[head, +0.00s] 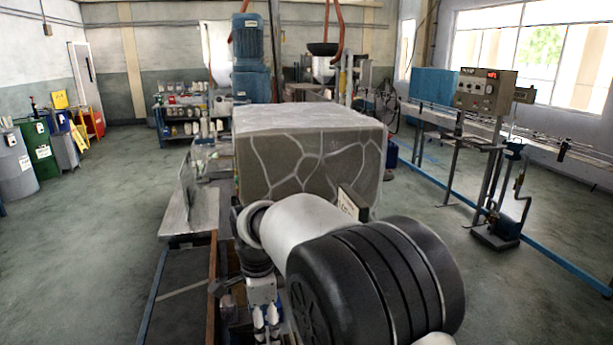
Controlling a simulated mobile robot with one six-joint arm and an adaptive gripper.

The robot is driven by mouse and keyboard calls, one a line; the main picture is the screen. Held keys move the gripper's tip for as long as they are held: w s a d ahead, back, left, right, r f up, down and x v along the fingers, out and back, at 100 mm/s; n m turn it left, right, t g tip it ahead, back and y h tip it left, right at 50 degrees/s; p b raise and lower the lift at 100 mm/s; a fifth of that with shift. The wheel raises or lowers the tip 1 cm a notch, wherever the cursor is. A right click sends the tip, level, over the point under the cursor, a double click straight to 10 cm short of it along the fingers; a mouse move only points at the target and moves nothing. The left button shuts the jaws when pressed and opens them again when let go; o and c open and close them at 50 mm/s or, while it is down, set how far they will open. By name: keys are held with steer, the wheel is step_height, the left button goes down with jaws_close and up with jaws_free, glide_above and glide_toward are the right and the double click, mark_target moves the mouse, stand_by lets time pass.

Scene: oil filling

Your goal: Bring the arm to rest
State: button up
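My arm fills the lower middle of the head view, with a large black joint and a white link close to the camera. The arm bends down at its far end. What looks like my gripper (266,318) hangs below the dark wrist, left of the white link, pointing down near the lower picture edge. Its fingertips are small and partly cut off, so I cannot tell whether it is open or shut. I see nothing clearly held in it.
A large grey box with pale vein lines (310,160) stands just beyond my arm. A metal bench (190,215) is to its left. A control box (486,92) and conveyor stand right; bins (38,150) stand far left. Open floor lies on both sides.

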steer(key=s+d+r+n+t, duration=0.2)
steer(key=s+d+r+n, duration=0.5)
steer(key=d+r, duration=0.55)
steer(key=s+d+f+n+t, duration=0.1)
steer(key=s+d+n, duration=0.2)
steer(key=s, duration=0.6)
steer(key=s+d+f+n+t, duration=0.1)
steer(key=s+d+n, duration=0.3)
steer(key=s+d, duration=0.4)
steer(key=shift+s+f, duration=0.4)
steer(key=shift+s, duration=0.3)
steer(key=shift+c, duration=0.4)
